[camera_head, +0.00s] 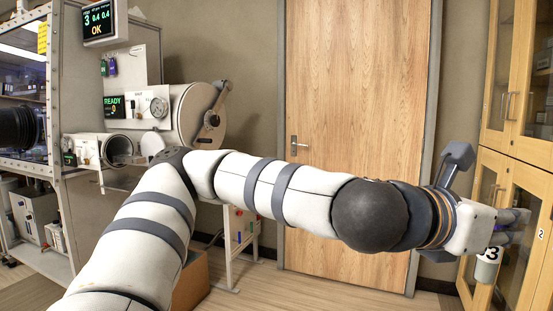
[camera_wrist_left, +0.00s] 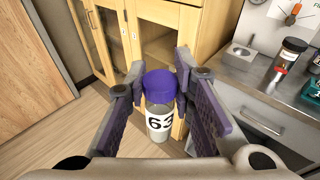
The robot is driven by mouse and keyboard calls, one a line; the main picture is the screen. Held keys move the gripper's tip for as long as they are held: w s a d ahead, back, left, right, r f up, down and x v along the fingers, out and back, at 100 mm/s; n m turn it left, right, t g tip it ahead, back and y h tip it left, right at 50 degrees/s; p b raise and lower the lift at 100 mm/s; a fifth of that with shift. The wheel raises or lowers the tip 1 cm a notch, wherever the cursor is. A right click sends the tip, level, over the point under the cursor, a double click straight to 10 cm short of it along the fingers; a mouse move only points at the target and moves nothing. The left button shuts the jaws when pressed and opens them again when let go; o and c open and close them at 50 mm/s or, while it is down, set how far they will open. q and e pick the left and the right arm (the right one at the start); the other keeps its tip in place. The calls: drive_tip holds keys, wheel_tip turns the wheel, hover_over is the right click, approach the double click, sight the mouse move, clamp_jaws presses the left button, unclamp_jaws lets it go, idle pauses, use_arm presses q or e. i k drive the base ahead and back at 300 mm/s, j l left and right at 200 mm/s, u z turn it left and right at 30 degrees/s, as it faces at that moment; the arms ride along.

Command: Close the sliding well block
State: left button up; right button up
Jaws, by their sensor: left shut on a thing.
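My left gripper (camera_head: 512,222) reaches across to the right of the head view, beside the wooden cabinet. It is shut on a bottle (camera_head: 488,264) with a white label, of which a "3" shows there. In the left wrist view the bottle (camera_wrist_left: 160,118) has a purple cap and the label "63", and it stands between the two purple-padded fingers of the gripper (camera_wrist_left: 160,95). A small grey block (camera_wrist_left: 240,54) with a round recess sits on the counter; I cannot tell whether it is the sliding well block. My right gripper is not in view.
The grey counter (camera_wrist_left: 262,75) has a drawer below and holds a dark-lidded jar (camera_wrist_left: 290,55). A wooden cabinet (camera_wrist_left: 185,20) with an open compartment stands beside it. The glove-port box (camera_head: 25,90) and round chamber (camera_head: 200,115) are at left, a wooden door (camera_head: 355,80) behind.

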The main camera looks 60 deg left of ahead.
sight(129, 161)
drive_tip(key=u, duration=2.75)
